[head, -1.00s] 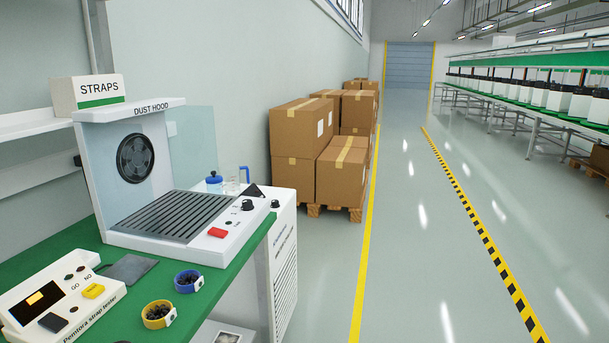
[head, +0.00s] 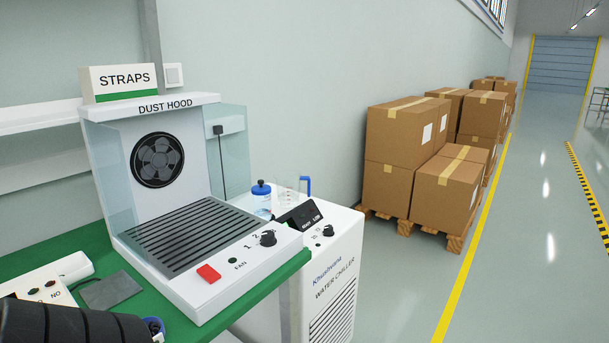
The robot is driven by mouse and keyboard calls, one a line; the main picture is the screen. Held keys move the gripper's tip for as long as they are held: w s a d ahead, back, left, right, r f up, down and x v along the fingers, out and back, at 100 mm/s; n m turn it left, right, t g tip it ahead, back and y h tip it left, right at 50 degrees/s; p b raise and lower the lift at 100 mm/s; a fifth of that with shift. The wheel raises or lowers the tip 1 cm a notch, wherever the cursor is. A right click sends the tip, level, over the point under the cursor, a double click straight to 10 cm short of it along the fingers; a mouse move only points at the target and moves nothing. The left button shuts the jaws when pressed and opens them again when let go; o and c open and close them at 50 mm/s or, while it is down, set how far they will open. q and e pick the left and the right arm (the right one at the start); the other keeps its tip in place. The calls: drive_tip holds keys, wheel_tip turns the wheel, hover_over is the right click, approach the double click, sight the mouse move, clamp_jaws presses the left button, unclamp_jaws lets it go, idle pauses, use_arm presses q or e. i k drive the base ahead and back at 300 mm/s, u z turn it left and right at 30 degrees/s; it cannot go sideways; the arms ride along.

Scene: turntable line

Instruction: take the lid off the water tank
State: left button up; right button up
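The water chiller (head: 335,275) is a white cabinet right of the bench. On its top, toward the back, stands a small clear tank (head: 262,206) with a blue lid (head: 261,188) that has a knob. The lid sits on the tank. The dust hood's front hides part of the tank's lower side. Neither gripper shows. A dark ribbed part of my own arm shows at the lower left, without its fingers.
A clear jug with a blue handle (head: 306,186) stands right of the tank. The dust hood (head: 190,240) stands on the green bench (head: 90,250) to the left. Stacked cartons (head: 400,150) on a pallet stand to the right, with open floor in front.

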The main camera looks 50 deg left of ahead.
sight(261, 188)
drive_tip(key=i, duration=2.1)
drive_tip(key=u, duration=2.25)
